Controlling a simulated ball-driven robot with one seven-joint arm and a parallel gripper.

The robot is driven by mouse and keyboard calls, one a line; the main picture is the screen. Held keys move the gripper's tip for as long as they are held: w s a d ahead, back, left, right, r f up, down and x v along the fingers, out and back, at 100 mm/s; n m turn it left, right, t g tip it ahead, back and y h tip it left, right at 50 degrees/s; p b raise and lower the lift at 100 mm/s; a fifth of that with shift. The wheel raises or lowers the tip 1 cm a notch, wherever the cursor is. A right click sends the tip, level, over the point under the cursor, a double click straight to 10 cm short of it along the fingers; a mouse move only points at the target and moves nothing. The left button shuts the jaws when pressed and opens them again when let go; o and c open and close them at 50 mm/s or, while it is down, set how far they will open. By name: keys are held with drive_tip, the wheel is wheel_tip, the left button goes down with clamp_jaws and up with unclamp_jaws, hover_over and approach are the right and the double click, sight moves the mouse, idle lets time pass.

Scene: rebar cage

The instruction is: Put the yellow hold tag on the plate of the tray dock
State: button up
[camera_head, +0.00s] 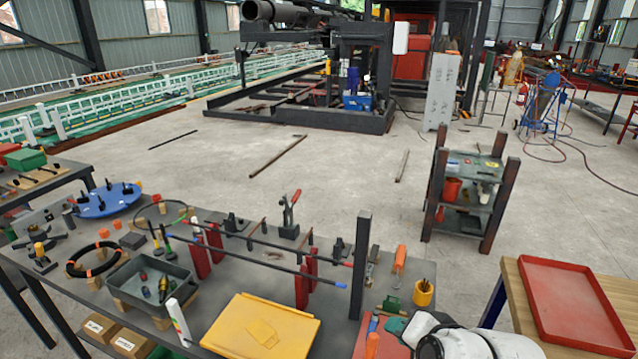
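A yellow shallow tray (228,334) lies at the front of the dark workbench. A flat yellow piece (262,331) with cut corners, tag-like in shape, lies on it; I cannot tell for sure that it is the hold tag. Nothing in view is clearly marked as the tray dock or its plate. A red tray (541,274), empty, lies on the wooden-topped table at the right. A white rounded arm link of mine shows at the bottom edge, right of the yellow tray. My gripper is not in view.
The workbench (337,253) also holds a dark grey bin (187,287), a blue round plate (104,203), rods on red stands (302,284) and a tall dark post (361,264). A small shelf rack (430,195) stands beyond. Concrete floor (330,190) behind the bench is mostly open.

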drive_tip(key=s+d+f+n+g+h, duration=0.1)
drive_tip(key=s+d+f+n+h, duration=0.1)
drive_tip(key=s+d, duration=0.3)
drive_tip(key=s+d+f+n+h, duration=0.2)
drive_tip(key=d, duration=0.5)
drive_tip(key=s+f+n+g+b, duration=0.1)
drive_tip(key=s+f+g, duration=0.2)
drive_tip(key=s+f, duration=0.5)
drive_tip(key=s+f+n+g+b, duration=0.1)
drive_tip(key=s+f+g, duration=0.3)
drive_tip(key=s, duration=1.2)
wheel_tip(320, 180, down, 4)
drive_tip(key=shift+d+f+b, duration=0.15)
drive_tip(key=shift+d+b, duration=0.2)
